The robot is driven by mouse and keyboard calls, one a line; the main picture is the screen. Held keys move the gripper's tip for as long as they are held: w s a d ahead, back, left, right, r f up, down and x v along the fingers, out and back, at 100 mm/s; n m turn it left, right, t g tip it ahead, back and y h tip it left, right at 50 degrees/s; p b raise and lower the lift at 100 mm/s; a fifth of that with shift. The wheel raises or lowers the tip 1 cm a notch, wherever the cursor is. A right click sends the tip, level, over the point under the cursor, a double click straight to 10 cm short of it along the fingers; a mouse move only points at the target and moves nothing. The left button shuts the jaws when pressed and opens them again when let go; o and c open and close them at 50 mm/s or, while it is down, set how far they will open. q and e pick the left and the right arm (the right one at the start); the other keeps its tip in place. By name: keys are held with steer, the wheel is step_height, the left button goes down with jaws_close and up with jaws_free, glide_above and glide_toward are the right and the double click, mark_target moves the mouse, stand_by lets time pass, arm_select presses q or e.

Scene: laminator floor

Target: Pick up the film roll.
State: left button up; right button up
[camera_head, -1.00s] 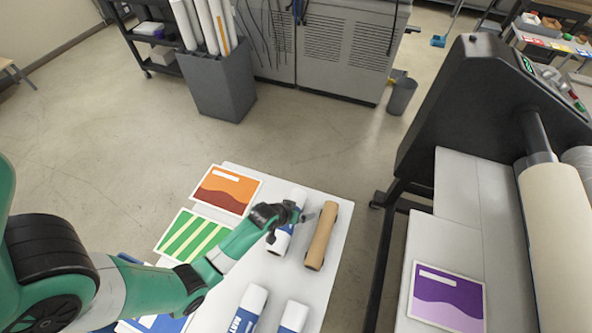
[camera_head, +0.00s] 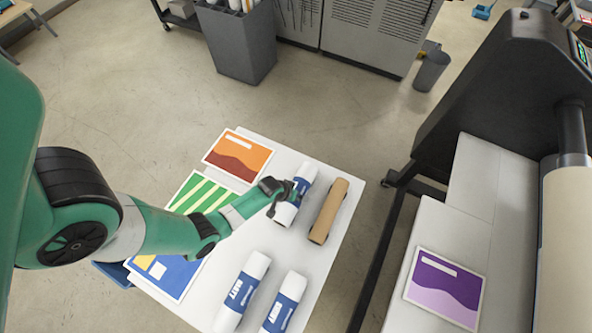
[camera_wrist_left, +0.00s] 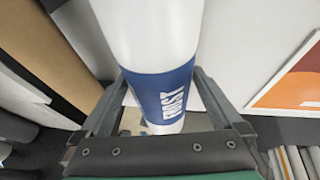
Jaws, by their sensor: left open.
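A white film roll with a blue label (camera_head: 288,211) lies on the white table (camera_head: 325,272), at its back right. In the left wrist view the label (camera_wrist_left: 167,92) reads FROST. My left gripper (camera_head: 284,191) is at this roll. In the left wrist view its open fingers (camera_wrist_left: 162,82) stand one on each side of the roll, with the label between them. I cannot tell whether they touch it. Two more white rolls with blue labels, a left one (camera_head: 243,290) and a right one (camera_head: 287,302), lie at the table's front. My right gripper is not in view.
A brown roll (camera_head: 329,210) lies close to the right of the FROST roll. Orange (camera_head: 238,156), green-striped (camera_head: 200,196) and blue (camera_head: 168,272) prints lie along the table's left side. A dark machine (camera_head: 490,90) with a purple print (camera_head: 447,287) stands to the right.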

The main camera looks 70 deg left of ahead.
arm_select(q)
jaws_close()
stand_by(0.4)
steer(key=shift+w+r, duration=0.1)
steer(key=shift+r, duration=0.1)
